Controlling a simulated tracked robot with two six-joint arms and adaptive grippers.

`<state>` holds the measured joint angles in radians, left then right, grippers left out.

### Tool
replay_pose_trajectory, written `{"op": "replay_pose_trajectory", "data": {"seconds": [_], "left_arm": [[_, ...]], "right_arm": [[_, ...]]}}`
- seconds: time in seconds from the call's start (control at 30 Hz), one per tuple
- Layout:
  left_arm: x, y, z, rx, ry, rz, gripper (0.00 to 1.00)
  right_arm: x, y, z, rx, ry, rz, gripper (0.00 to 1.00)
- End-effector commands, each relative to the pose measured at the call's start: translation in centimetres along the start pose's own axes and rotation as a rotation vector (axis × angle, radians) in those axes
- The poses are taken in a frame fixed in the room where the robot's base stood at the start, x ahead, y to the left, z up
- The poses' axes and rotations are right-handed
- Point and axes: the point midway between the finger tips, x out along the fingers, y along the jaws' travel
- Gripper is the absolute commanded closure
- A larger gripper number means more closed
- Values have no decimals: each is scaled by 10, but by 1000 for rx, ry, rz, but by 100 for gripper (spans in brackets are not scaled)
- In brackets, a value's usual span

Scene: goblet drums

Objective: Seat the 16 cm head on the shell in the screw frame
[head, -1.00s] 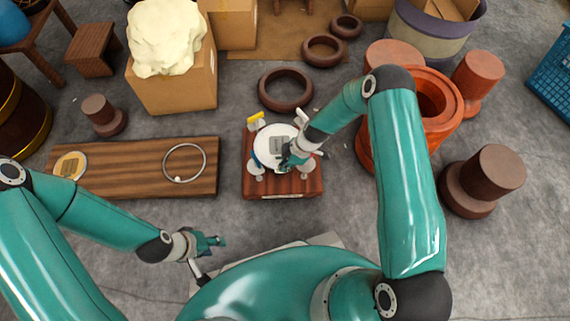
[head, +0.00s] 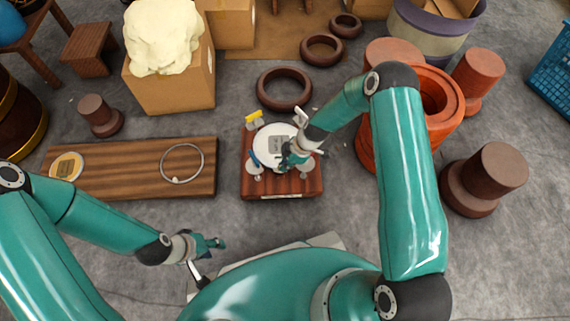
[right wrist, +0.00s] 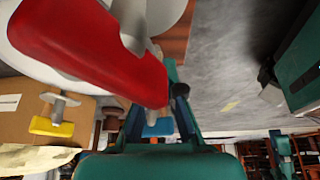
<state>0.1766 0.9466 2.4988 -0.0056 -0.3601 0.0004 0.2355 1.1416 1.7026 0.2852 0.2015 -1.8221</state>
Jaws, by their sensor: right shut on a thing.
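The white round head (head: 268,150), with a grey patch on top, lies over the screw frame (head: 282,187) on its reddish-brown wooden base. The shell beneath it is hidden, so I cannot tell whether they touch. My right gripper (head: 286,161) is at the right side of the head and shut on it; the fingertips are partly hidden. In the right wrist view, a red handle (right wrist: 90,45) crosses close in front of the white disc (right wrist: 30,45). A yellow handle (right wrist: 50,127) and a blue one (right wrist: 158,128) also show there. My left gripper (head: 212,243) is away at lower left, its jaws unclear.
A wooden board (head: 125,180) at left holds a smaller disc (head: 66,167) and a metal ring (head: 183,149). A brown ring (head: 285,75) lies behind the frame. Orange-red drums (head: 448,90) stand close to my right arm. Grey floor is clear between board and frame.

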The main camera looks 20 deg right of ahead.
Motion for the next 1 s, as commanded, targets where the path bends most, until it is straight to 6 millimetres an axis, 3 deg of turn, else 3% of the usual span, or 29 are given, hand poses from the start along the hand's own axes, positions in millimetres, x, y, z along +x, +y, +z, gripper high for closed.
{"op": "replay_pose_trajectory", "data": {"seconds": [0.47,0.5,0.67,1.0], "left_arm": [[4,-1,0,0,0,0,60],[4,-1,0,0,0,0,60],[4,-1,0,0,0,0,60],[3,-1,0,0,0,0,60]], "right_arm": [[1,0,0,0,0,0,100],[1,0,0,0,0,0,89],[1,0,0,0,0,0,64],[-1,0,0,0,0,0,64]]}}
